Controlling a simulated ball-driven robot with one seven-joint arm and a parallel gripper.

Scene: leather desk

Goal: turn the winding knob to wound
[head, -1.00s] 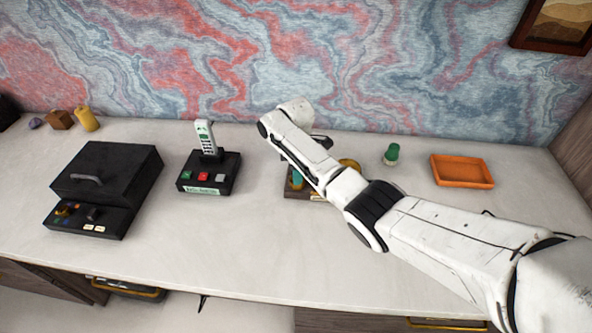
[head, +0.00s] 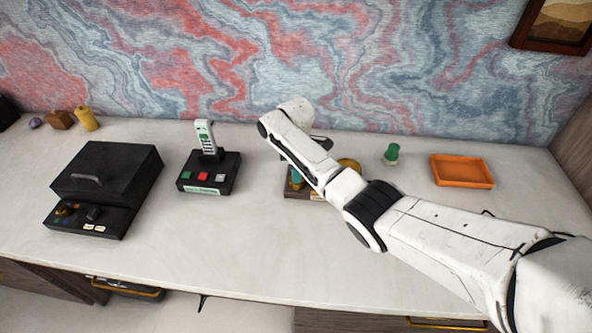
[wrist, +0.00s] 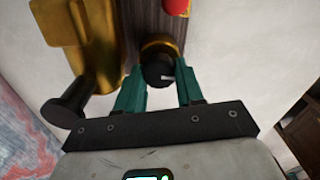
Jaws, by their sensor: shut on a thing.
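The winding knob (wrist: 156,72) is black with a brass collar and a small white mark pointing right in the wrist view. It sits on a dark wooden base (wrist: 173,27), beside a brass body with a black rounded end (wrist: 66,106). My gripper (wrist: 158,66) has teal fingers, one on each side of the knob, and is shut on it. In the head view my arm covers most of the device; a bit of its base (head: 290,194) and some brass (head: 348,164) show. Any wound label is not readable.
A red button (wrist: 176,6) is on the same base beyond the knob. On the desk stand a black box (head: 110,165), a black phone dock (head: 210,180), a green piece (head: 392,153) and an orange tray (head: 461,183). The front of the desk is clear.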

